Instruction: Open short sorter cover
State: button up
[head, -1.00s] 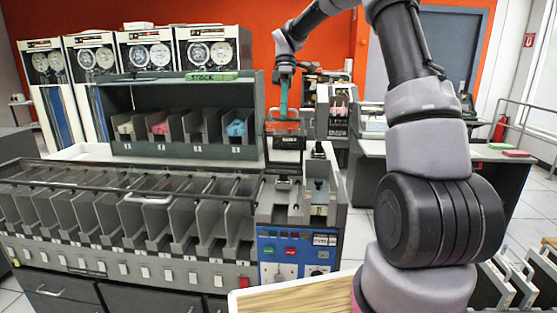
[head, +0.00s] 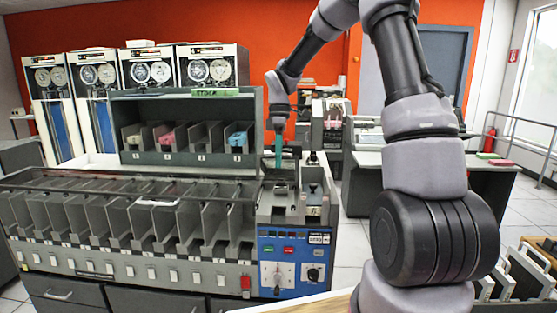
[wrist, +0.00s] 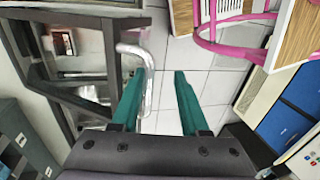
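The long sorter in the head view has a row of grey pockets under a clear cover with a dark frame (head: 75,178) and a metal handle (head: 158,202). The cover lies down over the pockets. My gripper (head: 278,155) hangs fingers down over the sorter's right end, above the blue control panel (head: 290,255). In the wrist view my gripper (wrist: 158,75) has its two teal fingers apart, with nothing held. A dark glazed frame (wrist: 95,40) with a bright metal handle (wrist: 148,85) shows beside the left finger. I cannot tell whether they touch.
A stock rack (head: 190,158) with card trays stands behind the sorter. A desk (head: 490,168) stands at the right. A wooden tabletop (head: 310,305) is at the front. Pink tubing (wrist: 215,45) and pale floor tiles (wrist: 180,55) show in the wrist view.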

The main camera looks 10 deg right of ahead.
dwell(0.3)
jog(key=w+v, duration=0.1)
jog(key=v, duration=1.1)
jog(key=shift+w+d, duration=0.25)
jog(key=shift+w, duration=0.1)
dwell(0.5)
jog(key=shift+f, duration=0.1)
